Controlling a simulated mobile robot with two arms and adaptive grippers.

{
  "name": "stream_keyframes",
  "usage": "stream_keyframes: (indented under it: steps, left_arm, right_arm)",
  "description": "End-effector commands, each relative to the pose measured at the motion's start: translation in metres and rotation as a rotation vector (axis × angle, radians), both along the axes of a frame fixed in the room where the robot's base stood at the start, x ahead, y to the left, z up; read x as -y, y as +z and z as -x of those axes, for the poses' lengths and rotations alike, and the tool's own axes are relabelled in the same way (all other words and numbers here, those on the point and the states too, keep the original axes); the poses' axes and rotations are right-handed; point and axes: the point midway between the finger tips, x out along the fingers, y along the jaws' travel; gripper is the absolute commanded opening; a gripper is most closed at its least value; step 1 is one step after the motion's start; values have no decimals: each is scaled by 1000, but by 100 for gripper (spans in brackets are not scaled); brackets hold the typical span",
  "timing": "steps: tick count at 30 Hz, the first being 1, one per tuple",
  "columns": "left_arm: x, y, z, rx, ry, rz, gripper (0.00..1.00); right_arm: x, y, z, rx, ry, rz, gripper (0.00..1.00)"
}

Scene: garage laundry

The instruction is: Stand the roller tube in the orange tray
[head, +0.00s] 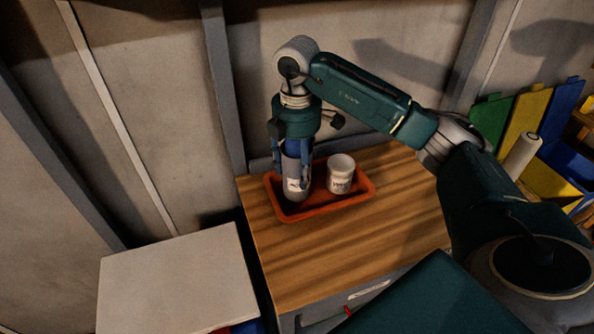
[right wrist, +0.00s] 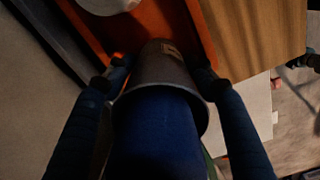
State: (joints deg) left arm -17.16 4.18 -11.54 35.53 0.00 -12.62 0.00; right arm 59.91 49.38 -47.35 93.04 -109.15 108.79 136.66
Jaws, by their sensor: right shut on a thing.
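The roller tube (head: 295,187) has a grey body with a small label and a blue upper part. My right gripper (head: 292,170) is shut on it from above and holds it roughly upright. Its lower end is within the left part of the orange tray (head: 325,209); I cannot tell whether it touches the tray floor. In the right wrist view the grey tube (right wrist: 160,70) is between the two fingers, with its blue part nearest the camera. The tray's orange edge (right wrist: 198,30) shows beside it. My left gripper is not in view.
The tray is on a wooden top (head: 290,260) against the wall. A pale box top (head: 180,280) is at lower left. Coloured bins (head: 525,120) and a cream cylinder (head: 522,152) are at right.

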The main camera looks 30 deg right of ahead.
Motion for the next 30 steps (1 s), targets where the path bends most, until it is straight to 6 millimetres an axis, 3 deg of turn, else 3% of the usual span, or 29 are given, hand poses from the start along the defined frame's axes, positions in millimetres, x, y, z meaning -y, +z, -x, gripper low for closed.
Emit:
stream_keyframes:
  steps: [4,14,15,18,30]
  left_arm:
    - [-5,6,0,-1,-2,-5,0]
    - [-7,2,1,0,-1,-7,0]
    - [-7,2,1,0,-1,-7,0]
    - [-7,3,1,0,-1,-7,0]
    - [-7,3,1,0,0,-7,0]
  right_arm:
    - [1,-18,1,-2,0,1,29]
    - [1,-22,0,0,-1,1,29]
    - [1,-23,0,0,-1,1,57]
    - [1,-22,0,-1,-1,1,73]
    - [0,-14,-1,2,-1,0,73]
